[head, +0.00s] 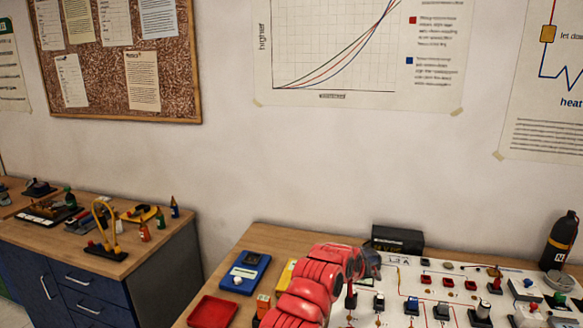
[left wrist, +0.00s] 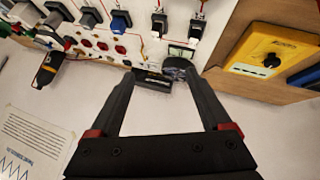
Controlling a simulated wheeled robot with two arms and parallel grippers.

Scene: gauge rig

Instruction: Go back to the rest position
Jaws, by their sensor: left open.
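My left arm, red, reaches over the table in the head view, and its dark gripper (head: 371,264) is at the left edge of the white gauge rig panel (head: 395,312). In the left wrist view my left gripper (left wrist: 160,76) is open, its two black fingers apart. Nothing is held between them. The panel (left wrist: 145,45) shows beyond the fingertips with plugs, switches and red sockets. A black box (head: 398,238) stands behind the panel by the wall. My right gripper is not in view.
A blue device (head: 246,272) and a red tray (head: 212,312) lie left of my arm. A yellow device (left wrist: 270,50) is beside the panel. A dark bottle (head: 560,241) stands at the back right. A side bench (head: 150,258) with tools is at the left.

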